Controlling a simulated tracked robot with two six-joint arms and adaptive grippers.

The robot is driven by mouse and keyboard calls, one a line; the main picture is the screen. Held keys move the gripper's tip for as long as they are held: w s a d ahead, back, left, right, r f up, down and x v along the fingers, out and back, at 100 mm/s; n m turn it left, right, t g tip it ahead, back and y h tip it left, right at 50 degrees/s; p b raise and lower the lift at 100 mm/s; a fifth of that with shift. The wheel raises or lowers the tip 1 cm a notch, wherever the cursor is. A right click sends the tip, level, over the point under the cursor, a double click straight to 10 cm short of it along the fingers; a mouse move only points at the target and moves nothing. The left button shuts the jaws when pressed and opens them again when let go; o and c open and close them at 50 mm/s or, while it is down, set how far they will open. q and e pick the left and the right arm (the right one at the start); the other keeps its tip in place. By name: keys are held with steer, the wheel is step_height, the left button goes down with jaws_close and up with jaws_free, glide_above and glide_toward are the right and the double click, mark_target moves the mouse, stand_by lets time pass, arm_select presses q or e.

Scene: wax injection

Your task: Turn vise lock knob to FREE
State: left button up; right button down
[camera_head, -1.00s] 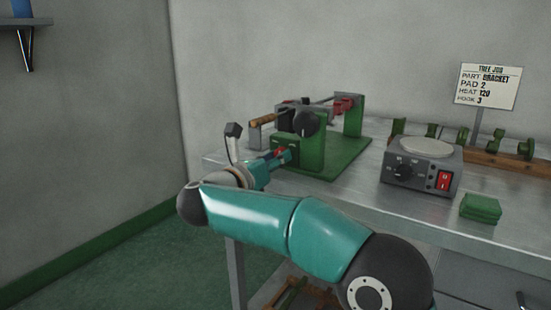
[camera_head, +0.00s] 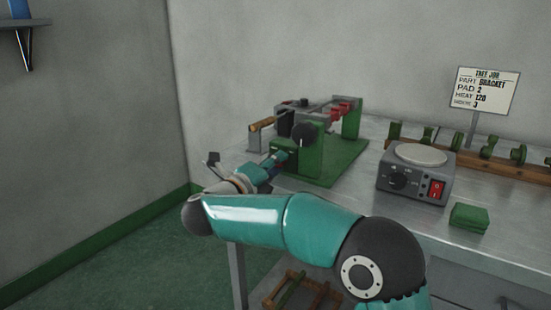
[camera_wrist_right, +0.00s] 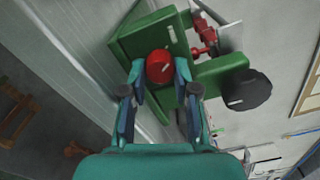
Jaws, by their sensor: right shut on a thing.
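The green vise (camera_head: 335,163) stands on the metal bench, with a wooden-handled bar (camera_head: 265,124) and a black knob (camera_head: 303,133) on it. My right gripper (camera_head: 280,157) is at the vise's near left side. In the wrist view, its two fingers (camera_wrist_right: 160,72) are shut on the red knob, one on each side. The black knob (camera_wrist_right: 249,91) is to the right there. I cannot read any FREE label. My left gripper is not in view.
A grey heater box (camera_head: 414,172) with a round plate and red switch stands right of the vise. A green block (camera_head: 468,218) lies near the bench's front edge. A wooden rack (camera_head: 500,165) with green parts and a job sign (camera_head: 483,90) are behind.

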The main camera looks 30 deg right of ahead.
steer(key=shift+w+a+n+p, duration=0.15)
steer(key=shift+n+p, duration=0.6)
steer(key=shift+n, duration=0.55)
steer(key=shift+f, duration=0.15)
steer(key=c, duration=0.9)
jaws_free()
steer(key=shift+o, duration=0.2)
steer(key=v, duration=1.2)
